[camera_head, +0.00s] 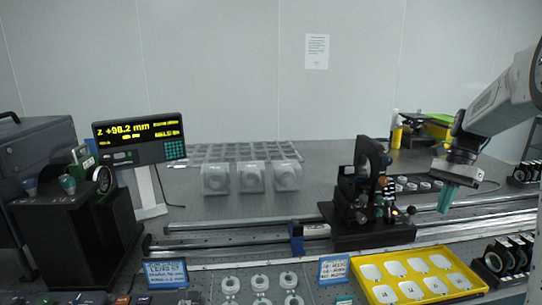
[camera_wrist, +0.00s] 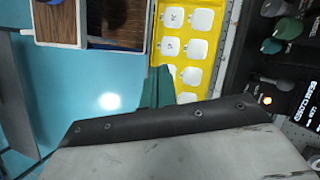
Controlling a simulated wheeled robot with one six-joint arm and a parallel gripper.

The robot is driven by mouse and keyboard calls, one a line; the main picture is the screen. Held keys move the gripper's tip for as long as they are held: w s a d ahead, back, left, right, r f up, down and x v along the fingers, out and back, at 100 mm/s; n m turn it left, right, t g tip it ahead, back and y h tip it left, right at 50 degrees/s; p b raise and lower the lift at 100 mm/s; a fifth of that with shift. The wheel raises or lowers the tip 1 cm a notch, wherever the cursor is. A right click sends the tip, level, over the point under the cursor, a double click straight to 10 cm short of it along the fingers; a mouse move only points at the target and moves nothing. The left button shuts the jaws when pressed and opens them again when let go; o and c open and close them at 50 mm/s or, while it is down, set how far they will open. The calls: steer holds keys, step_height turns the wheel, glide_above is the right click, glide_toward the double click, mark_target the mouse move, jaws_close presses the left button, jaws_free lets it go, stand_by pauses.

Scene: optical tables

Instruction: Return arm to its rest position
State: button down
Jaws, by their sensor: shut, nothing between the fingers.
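My gripper (camera_head: 446,198) hangs from my arm at the right of the head view, with teal fingers pointing down. It is shut with nothing between the fingers, above the table to the right of the black optical mount (camera_head: 368,190). In the wrist view the teal fingers (camera_wrist: 157,88) show at the middle, in front of the yellow tray's edge. My arm enters the head view from the upper right.
A yellow tray (camera_head: 358,268) of white square pieces lies at the front right; it also shows in the wrist view (camera_wrist: 157,45). A display (camera_head: 140,138) reading "Z +90.2 mm" stands left. Several clear-wrapped parts (camera_head: 251,177) stand mid-table. Rails (camera_head: 240,226) cross the table.

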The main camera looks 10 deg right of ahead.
steer(key=s+a+r+n+t+h, duration=0.1)
steer(key=s+a+n+t+h, duration=0.1)
steer(key=s+a+n, duration=0.5)
steer(key=s+a+r+n+t+h, duration=0.2)
steer(key=s+a+n, duration=0.5)
steer(key=s+a, duration=1)
steer(key=s, duration=0.3)
steer(key=shift+a+n, duration=0.2)
steer(key=shift+n, duration=0.1)
steer(key=shift+r, duration=0.1)
